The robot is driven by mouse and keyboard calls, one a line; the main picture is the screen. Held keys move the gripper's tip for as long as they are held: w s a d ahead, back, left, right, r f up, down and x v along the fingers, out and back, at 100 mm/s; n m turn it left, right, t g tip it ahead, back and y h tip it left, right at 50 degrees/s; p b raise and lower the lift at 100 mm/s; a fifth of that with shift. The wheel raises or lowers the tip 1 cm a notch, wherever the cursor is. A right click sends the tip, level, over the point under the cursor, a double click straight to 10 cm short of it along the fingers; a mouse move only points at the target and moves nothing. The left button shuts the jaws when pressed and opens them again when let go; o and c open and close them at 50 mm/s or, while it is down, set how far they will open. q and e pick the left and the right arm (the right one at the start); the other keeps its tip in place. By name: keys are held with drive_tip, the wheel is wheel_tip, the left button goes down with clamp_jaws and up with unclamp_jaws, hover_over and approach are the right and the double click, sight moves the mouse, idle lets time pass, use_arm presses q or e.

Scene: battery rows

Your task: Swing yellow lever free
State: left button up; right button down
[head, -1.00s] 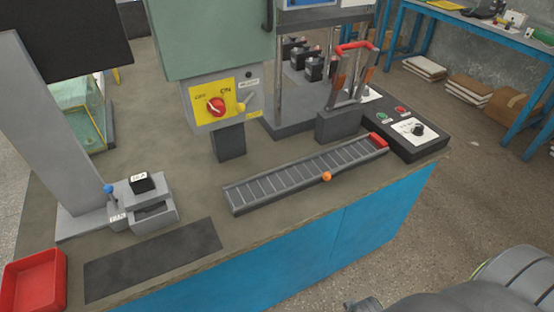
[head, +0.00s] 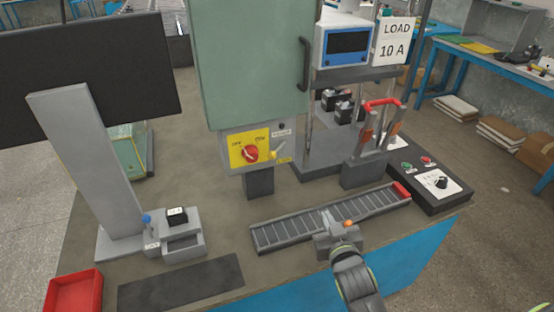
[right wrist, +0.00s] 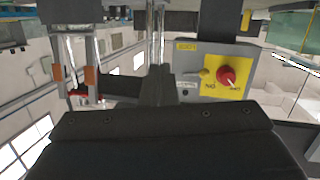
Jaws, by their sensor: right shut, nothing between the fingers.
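The yellow lever (head: 275,154) is a small handle on the grey switch box, right of the red rotary knob (head: 251,153) on its yellow OFF/ON plate. In the head view it slants up to the right. In the right wrist view the box appears upside down, with the yellow lever (right wrist: 203,73) left of the red knob (right wrist: 227,75). My right gripper (head: 328,218) is shut and empty above the front of the roller track, apart from the lever and in front and to its right. In the wrist view its fingers (right wrist: 157,82) point toward the machine. My left gripper is out of view.
The roller track (head: 275,236) has an orange knob (head: 347,223) and a red end. A press with a red handle (head: 382,104) stands behind, right of the switch box. A control box (head: 432,184) lies right, a red tray (head: 74,293) front left. A dark mat (head: 180,286) lies in front.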

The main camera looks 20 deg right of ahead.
sight(278, 149)
drive_tip(key=w+a+r+n+t+y, duration=0.2)
drive_tip(key=w+a+r+t+y, duration=0.2)
drive_tip(key=w+a+r+t, duration=0.2)
drive_tip(key=shift+w+a+r+n, duration=0.4)
drive_tip(key=shift+w+a+r, duration=0.15)
drive_tip(key=shift+r, duration=0.3)
drive_tip(key=w+b, duration=0.9)
drive_tip(key=w, duration=0.2)
drive_tip(key=shift+w+a, duration=0.2)
drive_tip(key=shift+w, duration=0.05)
